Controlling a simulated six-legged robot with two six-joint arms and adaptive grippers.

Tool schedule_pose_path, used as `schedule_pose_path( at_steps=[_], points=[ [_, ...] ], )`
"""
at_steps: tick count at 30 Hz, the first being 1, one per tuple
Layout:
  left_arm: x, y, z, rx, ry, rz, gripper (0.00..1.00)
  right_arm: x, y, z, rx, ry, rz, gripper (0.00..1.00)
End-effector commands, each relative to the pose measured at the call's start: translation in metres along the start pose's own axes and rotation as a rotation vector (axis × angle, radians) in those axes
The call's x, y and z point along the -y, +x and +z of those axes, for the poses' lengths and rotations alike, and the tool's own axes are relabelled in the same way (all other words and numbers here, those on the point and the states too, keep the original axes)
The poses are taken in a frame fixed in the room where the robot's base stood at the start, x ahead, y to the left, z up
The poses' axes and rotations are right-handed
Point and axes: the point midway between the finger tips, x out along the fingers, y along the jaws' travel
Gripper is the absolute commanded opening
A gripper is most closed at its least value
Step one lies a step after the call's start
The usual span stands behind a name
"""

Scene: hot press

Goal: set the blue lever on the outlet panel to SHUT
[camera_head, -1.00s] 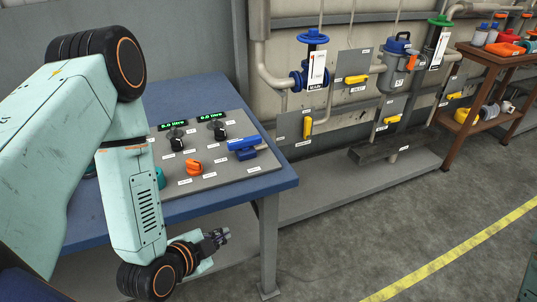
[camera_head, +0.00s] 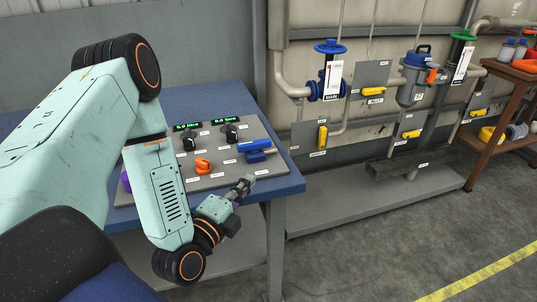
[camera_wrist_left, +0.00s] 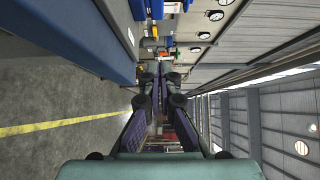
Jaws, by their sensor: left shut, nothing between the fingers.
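The blue lever (camera_head: 255,146) is at the right side of the grey control panel (camera_head: 262,187) on the blue table. Its handle lies roughly level across the picture, above a blue base. Labels beside it are too small to read. My left gripper (camera_head: 243,185) is shut and empty in front of the panel's lower right part, below the lever in the picture and apart from it. Its fingers also show close together in the left wrist view (camera_wrist_left: 160,77). My right gripper is not in view.
The panel also carries an orange knob (camera_head: 203,166), black knobs and two green displays. My left arm hides its left part. Pipes with a blue handwheel (camera_head: 330,46) and yellow levers stand behind.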

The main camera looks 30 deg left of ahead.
Motion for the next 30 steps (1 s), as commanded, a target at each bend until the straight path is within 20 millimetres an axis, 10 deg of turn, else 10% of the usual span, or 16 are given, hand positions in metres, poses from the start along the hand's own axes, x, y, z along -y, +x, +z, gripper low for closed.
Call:
schedule_pose_path(
  at_steps=[11,30],
  points=[
    [0.0,0.006,0.0,-0.001,0.0,-0.002,0.0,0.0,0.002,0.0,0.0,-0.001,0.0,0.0],
    [-0.001,0.108,0.004,0.002,-0.004,-0.002,0.0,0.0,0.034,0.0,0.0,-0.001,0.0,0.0]
  ],
)
